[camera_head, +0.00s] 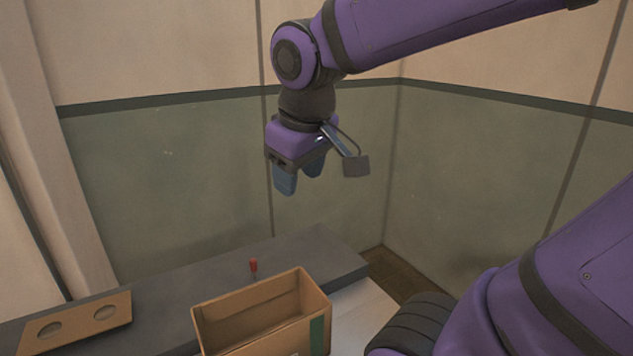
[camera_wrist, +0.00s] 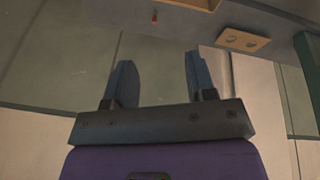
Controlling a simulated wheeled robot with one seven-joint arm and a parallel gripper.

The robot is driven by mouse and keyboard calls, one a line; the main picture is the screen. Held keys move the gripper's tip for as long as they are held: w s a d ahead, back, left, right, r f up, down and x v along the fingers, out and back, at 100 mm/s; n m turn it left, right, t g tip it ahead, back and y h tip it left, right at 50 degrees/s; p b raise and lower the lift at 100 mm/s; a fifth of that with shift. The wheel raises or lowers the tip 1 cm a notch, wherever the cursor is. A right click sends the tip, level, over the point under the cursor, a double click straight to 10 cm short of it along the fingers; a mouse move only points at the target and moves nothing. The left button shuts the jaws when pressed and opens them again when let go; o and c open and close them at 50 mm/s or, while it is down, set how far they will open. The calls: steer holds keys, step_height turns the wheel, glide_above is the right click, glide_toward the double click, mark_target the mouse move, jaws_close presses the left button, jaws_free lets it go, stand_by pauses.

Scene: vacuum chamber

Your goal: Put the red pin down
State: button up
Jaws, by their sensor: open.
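The red pin (camera_head: 253,265) stands upright on the dark grey bench top (camera_head: 200,278), just behind the cardboard box. It also shows small near the top of the wrist view (camera_wrist: 154,17). My gripper (camera_head: 300,180) is open and empty, raised well above the bench and apart from the pin. Its two blue fingers, spread apart, also show in the wrist view (camera_wrist: 158,75). The lower part of the pin is thin and hard to make out.
An open cardboard box (camera_head: 318,300) with a green stripe stands in front of the pin. A tan board with two round holes (camera_head: 78,322) lies on the bench at the left. Walls close off the back and right. The bench's right end looks clear.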

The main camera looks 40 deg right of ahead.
steer(key=shift+m+t+y, duration=0.6)
steer(key=shift+m+t, duration=0.3)
steer(key=shift+s+a+r, duration=0.1)
steer(key=shift+s+a, duration=0.1)
steer(key=shift+s, duration=0.7)
steer(key=shift+s+a+r, duration=0.1)
steer(key=shift+s+a, duration=0.1)
steer(key=shift+s, duration=0.65)
steer(key=shift+s+a, duration=0.2)
steer(key=shift+s, duration=0.7)
